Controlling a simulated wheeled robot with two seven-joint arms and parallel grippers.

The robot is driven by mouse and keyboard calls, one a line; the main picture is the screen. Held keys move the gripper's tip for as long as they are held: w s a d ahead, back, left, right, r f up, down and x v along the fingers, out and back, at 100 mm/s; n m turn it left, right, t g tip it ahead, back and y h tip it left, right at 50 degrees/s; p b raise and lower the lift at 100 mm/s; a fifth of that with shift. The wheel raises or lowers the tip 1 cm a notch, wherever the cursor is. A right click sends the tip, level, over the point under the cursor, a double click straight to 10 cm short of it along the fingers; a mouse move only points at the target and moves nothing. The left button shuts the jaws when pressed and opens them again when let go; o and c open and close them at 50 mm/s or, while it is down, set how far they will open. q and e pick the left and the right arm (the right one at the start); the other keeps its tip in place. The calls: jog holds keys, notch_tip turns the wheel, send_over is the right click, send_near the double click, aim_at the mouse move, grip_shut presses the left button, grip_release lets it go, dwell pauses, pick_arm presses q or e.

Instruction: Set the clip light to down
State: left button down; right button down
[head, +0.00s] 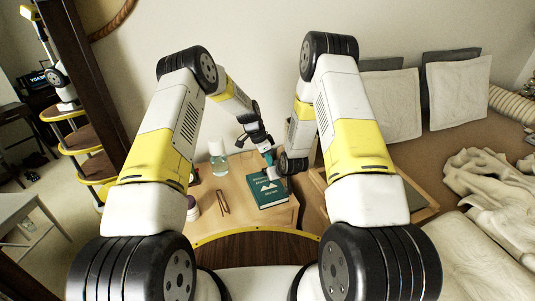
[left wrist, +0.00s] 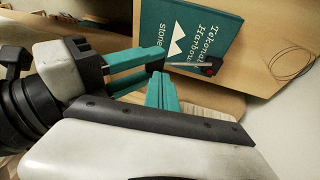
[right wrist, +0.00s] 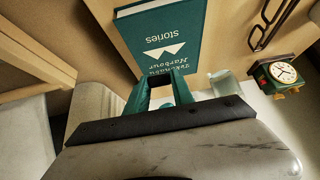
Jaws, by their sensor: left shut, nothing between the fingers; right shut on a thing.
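A thin grey rod with a dark and red end, which looks like the clip light (left wrist: 192,65), lies across the lower edge of the green book (left wrist: 190,25) in the left wrist view. Its near end meets the tips of my right gripper (left wrist: 152,65), which is shut on it. In the right wrist view a pale part shows between my right fingers (right wrist: 161,90), and most of the light is hidden. My left gripper (left wrist: 160,80) is shut and empty, close beside the right fingertips. In the head view my left gripper (head: 268,158) is above the book. The light's setting cannot be read.
The book lies on a wooden table (head: 240,220). Eyeglasses (head: 223,201), a glass jar (head: 217,158) and a small clock (right wrist: 284,74) are nearby. A thin wire loop (left wrist: 292,62) lies beside the book. A sofa with cushions (head: 458,95) stands at right.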

pick_arm(q)
jog(key=shift+s+d+f, duration=0.1)
jog(key=shift+s+f, duration=0.15)
jog(key=shift+f, duration=0.2)
jog(key=shift+s+d+f, duration=0.1)
jog(key=shift+s+f, duration=0.1)
jog(key=shift+f, duration=0.2)
pick_arm(e)
jog(key=shift+w+r, duration=0.1)
